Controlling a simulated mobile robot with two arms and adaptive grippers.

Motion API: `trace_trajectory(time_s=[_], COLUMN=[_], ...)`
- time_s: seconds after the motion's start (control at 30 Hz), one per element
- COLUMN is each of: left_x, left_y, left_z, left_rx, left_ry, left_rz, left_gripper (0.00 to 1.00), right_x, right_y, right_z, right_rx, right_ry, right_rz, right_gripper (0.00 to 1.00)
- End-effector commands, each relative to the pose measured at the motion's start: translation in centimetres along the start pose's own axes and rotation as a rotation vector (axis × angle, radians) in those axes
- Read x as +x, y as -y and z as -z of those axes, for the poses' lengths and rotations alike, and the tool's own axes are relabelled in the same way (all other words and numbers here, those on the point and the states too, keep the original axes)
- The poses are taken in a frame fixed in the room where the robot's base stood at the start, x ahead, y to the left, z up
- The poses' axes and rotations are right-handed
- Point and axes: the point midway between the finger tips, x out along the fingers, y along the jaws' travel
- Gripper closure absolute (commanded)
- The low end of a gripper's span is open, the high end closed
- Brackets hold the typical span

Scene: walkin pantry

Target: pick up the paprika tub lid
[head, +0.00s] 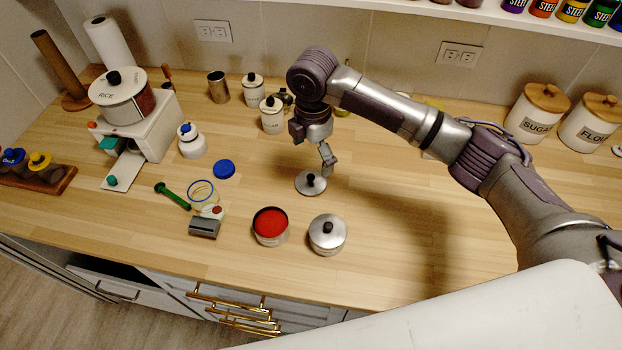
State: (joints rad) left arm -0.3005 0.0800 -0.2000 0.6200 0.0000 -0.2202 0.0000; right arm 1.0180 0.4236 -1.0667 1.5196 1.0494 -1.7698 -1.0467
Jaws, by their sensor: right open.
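A round silver lid (308,187) with a black knob lies flat on the wooden counter. It appears to be the paprika tub lid. The open tub (270,226) of red powder stands nearer the front edge, to the left of the lid. My right gripper (326,166) points down just above and behind the lid, close to the black knob. It is open, and I cannot tell whether it touches the knob. My left gripper is not in view.
A closed silver tub (327,236) stands to the right of the red tub. A grey box (204,229), green-handled tool (172,196) and blue lid (223,169) lie left. White canisters (252,91) stand behind. The counter on the right is mostly clear.

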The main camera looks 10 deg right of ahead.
Motion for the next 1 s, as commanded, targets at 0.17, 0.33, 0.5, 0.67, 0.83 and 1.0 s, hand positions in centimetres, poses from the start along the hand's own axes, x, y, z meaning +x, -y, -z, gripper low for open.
trace_trajectory(time_s=[0.17,0.33,0.5,0.67,0.83,1.0], left_x=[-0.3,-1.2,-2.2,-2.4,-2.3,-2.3], left_y=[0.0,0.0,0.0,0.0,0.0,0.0], left_z=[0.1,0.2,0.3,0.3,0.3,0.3], left_rx=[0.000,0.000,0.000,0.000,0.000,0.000], left_ry=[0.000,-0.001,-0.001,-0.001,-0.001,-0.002], left_rz=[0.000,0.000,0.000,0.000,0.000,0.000], left_gripper=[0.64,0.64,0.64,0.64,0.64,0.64], right_x=[1.8,3.0,5.7,7.1,7.2,7.2], right_y=[0.0,0.3,0.6,0.6,0.6,0.6], right_z=[0.0,0.3,0.7,0.7,0.7,0.7], right_rx=[0.001,0.001,0.002,0.000,-0.001,0.000], right_ry=[0.001,0.001,0.001,0.002,0.002,0.002], right_rz=[0.001,0.003,0.002,0.000,-0.001,-0.001], right_gripper=[0.00,0.00,0.00,0.00,0.00,0.20])
